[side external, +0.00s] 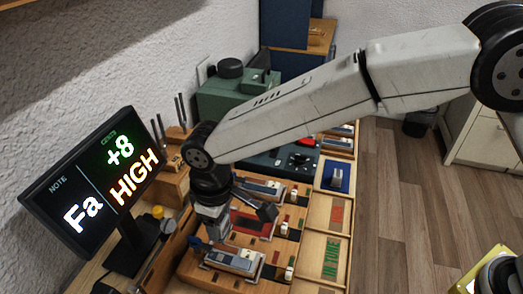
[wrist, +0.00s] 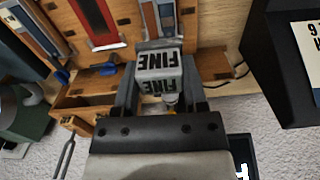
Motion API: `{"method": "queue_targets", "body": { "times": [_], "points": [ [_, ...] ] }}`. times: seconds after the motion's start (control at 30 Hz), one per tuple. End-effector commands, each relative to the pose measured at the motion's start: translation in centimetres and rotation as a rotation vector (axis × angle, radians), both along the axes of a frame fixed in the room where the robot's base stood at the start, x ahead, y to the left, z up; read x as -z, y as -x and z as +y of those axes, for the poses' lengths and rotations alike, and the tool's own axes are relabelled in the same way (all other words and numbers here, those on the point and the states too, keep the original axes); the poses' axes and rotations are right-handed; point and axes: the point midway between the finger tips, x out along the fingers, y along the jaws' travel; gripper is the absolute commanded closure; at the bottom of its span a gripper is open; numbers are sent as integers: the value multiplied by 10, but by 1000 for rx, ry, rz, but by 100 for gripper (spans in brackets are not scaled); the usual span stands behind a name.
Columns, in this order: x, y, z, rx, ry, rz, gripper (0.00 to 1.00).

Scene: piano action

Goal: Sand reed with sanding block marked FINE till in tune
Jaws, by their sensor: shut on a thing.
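My gripper (side external: 212,228) is shut on the pale sanding block (wrist: 158,66), whose dark letters read FINE in the wrist view. The gripper's fingers (wrist: 160,90) stand on both sides of the block. In the side view the block is mostly hidden by the gripper. A metal reed (side external: 238,260) lies on a wooden bench fixture at the front, just below and right of the gripper. The block is close over the reed's near end; I cannot tell whether they touch. The tuner display (side external: 98,183) shows note Fa, +8 and HIGH.
Another reed fixture (side external: 262,187) and a red-lined slot (side external: 252,224) lie behind. A green machine (side external: 235,98) stands at the back. Upright tools (side external: 182,110) stand near the display.

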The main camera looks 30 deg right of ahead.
Motion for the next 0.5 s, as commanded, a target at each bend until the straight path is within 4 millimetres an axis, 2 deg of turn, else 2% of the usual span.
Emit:
{"method": "queue_targets", "body": {
  "times": [0.27,0.5],
  "points": [
    [3,-1,-1,-1,0,0,100],
    [16,0,-1,-1,1,1,100]
  ]
}}
